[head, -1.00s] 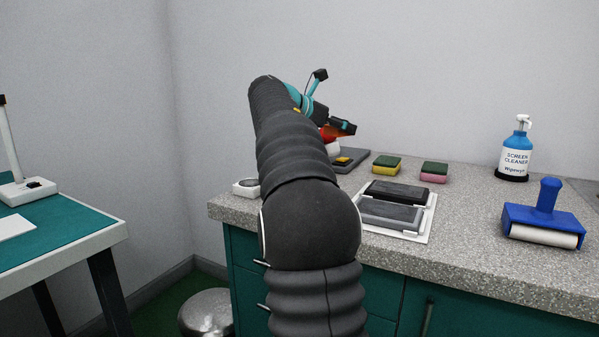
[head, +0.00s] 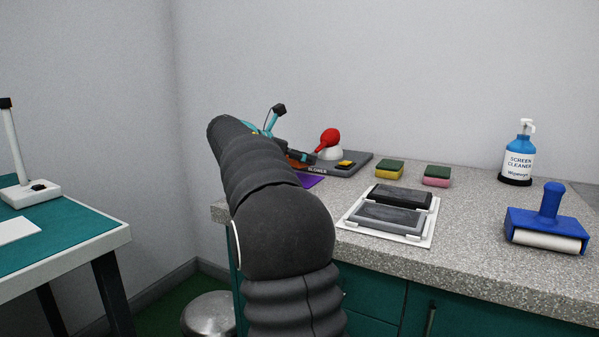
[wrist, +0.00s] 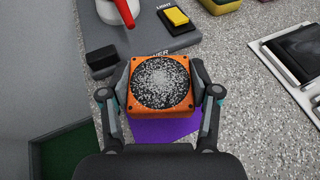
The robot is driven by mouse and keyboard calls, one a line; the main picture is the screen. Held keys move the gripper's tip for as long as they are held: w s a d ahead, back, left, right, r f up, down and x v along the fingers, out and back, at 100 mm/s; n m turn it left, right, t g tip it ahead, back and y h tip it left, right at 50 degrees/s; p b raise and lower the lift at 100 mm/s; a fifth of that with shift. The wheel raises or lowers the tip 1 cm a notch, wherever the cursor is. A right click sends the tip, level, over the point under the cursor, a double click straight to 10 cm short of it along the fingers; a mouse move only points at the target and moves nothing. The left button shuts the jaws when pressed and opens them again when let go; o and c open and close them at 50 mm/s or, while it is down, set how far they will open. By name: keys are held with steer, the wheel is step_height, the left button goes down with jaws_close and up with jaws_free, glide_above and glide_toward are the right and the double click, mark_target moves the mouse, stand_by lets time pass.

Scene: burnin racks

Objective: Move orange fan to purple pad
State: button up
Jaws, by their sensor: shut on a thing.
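The orange fan (wrist: 160,84) is a square orange frame with a dark round face covered in pale specks, held between the two fingers of my gripper (wrist: 160,92) in the wrist view. The purple pad (wrist: 168,130) lies on the speckled counter, below and partly hidden by the fan; I cannot tell whether the fan touches it. In the head view a corner of the purple pad (head: 312,181) shows beside my arm. There, only a sliver of the orange fan (head: 297,163) shows near my gripper, the rest hidden by my arm.
A white tray (head: 428,238) with dark blocks, two sponges (head: 437,176), a cleaner bottle (head: 518,155) and a blue roller (head: 548,222) lie rightward. The counter's left edge is near.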

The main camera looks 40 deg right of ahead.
steer(key=shift+f+b, duration=0.35)
steer(key=shift+f, duration=1.6)
steer(key=shift+f, duration=0.1)
steer(key=o, duration=1.2)
steer(key=shift+c, duration=0.2)
steer(key=shift+a+r, duration=0.15)
steer(key=shift+r, duration=0.05)
steer(key=v, duration=1.1)
steer(key=shift+a+r+p, duration=0.15)
steer(key=shift+a+p, duration=0.15)
